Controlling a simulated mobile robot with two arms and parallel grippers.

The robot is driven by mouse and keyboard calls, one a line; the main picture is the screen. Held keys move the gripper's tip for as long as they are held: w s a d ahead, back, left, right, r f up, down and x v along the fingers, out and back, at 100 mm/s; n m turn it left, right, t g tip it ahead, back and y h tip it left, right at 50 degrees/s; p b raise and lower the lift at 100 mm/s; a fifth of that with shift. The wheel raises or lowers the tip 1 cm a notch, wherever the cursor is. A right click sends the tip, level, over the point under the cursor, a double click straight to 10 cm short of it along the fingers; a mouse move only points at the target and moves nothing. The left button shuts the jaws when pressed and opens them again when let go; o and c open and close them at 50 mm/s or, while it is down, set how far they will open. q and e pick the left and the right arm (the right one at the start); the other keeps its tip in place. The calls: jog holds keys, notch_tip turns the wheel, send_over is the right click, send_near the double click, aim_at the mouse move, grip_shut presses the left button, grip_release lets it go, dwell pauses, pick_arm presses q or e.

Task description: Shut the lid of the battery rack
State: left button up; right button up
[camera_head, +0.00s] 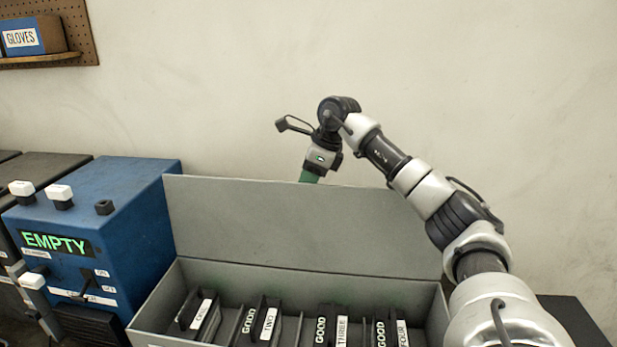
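The grey battery rack (160,309) stands in front of me with its lid (300,228) raised upright along the back edge. Several dark batteries sit in its slots, with labels reading ONE, TWO, THREE and FOUR. My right arm comes in from the right and reaches over the lid's top edge. My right gripper (311,176) points down behind the lid, near the middle of its top edge. Its fingertips are hidden by the lid, so I cannot tell whether they are open or touching the lid. My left gripper is not in view.
A blue box (140,215) with a lit EMPTY sign, switches and white plugs stands just left of the rack. Dark cases (45,170) stand farther left. A GLOVES box (35,37) sits on a pegboard shelf. A bare wall is behind.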

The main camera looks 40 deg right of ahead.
jog(key=shift+f, duration=0.1)
grip_shut()
dwell(0.3)
